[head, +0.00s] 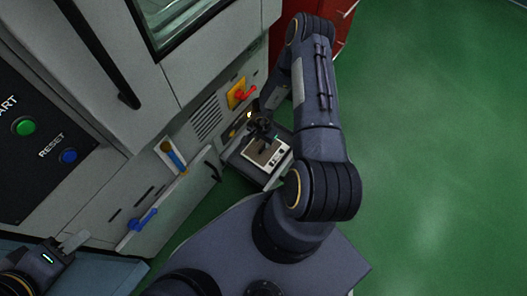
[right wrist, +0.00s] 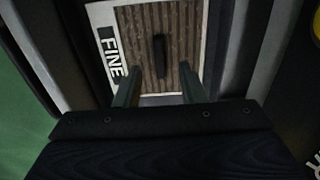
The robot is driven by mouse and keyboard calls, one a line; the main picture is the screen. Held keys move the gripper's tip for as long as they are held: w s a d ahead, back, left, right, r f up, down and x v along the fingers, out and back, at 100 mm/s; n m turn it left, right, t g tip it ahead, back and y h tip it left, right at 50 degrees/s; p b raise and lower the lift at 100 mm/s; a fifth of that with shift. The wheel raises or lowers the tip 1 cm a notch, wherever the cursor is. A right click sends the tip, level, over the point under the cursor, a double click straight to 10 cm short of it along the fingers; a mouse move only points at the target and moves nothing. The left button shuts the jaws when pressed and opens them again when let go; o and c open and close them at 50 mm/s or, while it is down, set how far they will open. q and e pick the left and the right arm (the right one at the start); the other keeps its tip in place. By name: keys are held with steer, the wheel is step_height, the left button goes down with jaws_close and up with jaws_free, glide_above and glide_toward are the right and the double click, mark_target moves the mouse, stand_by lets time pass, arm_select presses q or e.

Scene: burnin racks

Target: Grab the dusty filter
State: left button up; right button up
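The dusty filter (right wrist: 139,42) has brown pleats, a white frame, the word FINE on its left border and a black upright handle (right wrist: 160,56) in the middle. In the head view, the filter (head: 266,152) lies in a dark open drawer or tray (head: 243,165) low at the machine's front. My right gripper (right wrist: 157,86) is open and empty. Its two fingers are apart, one to each side of the handle's line, and the handle shows between and beyond them. My left gripper (head: 75,241) is at the lower left of the head view, away from the filter; its opening is unclear.
The machine front (head: 120,185) bears a red knob on a yellow plate (head: 240,93), a vent (head: 206,118), a blue handle (head: 143,219) and a blue-and-orange tool-like part (head: 174,157). A red cabinet (head: 340,35) stands behind my right arm. Green floor on the right is clear.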

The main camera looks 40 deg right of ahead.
mark_target(263, 147)
step_height(263, 147, down, 5)
steer(key=b, duration=0.2)
steer(key=shift+d+r+b, duration=0.15)
steer(key=shift+b, duration=0.15)
steer(key=shift+r, duration=0.1)
jaws_close()
